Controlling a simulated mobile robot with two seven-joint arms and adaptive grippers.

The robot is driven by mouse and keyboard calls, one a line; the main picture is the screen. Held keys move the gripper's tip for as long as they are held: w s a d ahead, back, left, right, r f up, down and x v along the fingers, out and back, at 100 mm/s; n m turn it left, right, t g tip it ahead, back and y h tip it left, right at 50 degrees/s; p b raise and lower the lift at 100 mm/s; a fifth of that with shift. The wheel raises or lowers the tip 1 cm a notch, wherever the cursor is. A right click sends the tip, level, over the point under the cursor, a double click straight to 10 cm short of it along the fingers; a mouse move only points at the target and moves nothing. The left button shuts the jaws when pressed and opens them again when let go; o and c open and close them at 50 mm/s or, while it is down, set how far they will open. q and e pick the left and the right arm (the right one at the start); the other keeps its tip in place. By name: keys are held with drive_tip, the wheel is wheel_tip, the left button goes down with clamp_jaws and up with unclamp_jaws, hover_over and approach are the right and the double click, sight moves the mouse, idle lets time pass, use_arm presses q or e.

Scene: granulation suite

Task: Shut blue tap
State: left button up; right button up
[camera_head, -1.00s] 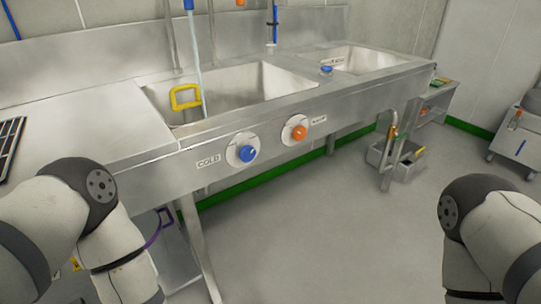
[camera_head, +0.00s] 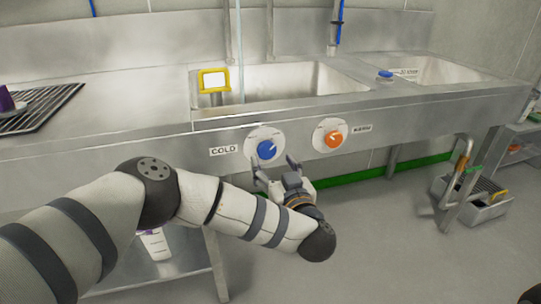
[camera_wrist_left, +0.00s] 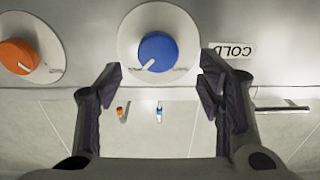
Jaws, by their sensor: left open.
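The blue tap (camera_head: 266,150) is a round knob on a white disc on the sink's front panel, right of a COLD label (camera_head: 223,150). It also shows in the left wrist view (camera_wrist_left: 158,52), its white pointer mark toward the lower left. My left gripper (camera_head: 274,166) is open and empty, just in front of and slightly below the knob. In the left wrist view its fingers (camera_wrist_left: 160,82) stand apart on either side below the knob, not visibly touching it. A thin pale water stream (camera_head: 241,75) falls into the left basin. My right gripper is out of view.
An orange knob (camera_head: 333,139) sits close to the right of the blue one. A smaller blue handle (camera_head: 385,74) is by the right basin. The floor in front is clear.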

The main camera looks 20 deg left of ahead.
sight(268, 152)
use_arm(q)
drive_tip(key=x, duration=0.5)
drive_tip(key=shift+w+a+b, duration=0.15)
drive_tip(key=shift+w+b, duration=0.15)
drive_tip(key=shift+b, duration=0.05)
drive_tip(key=c, duration=1.1)
drive_tip(key=shift+c, duration=0.2)
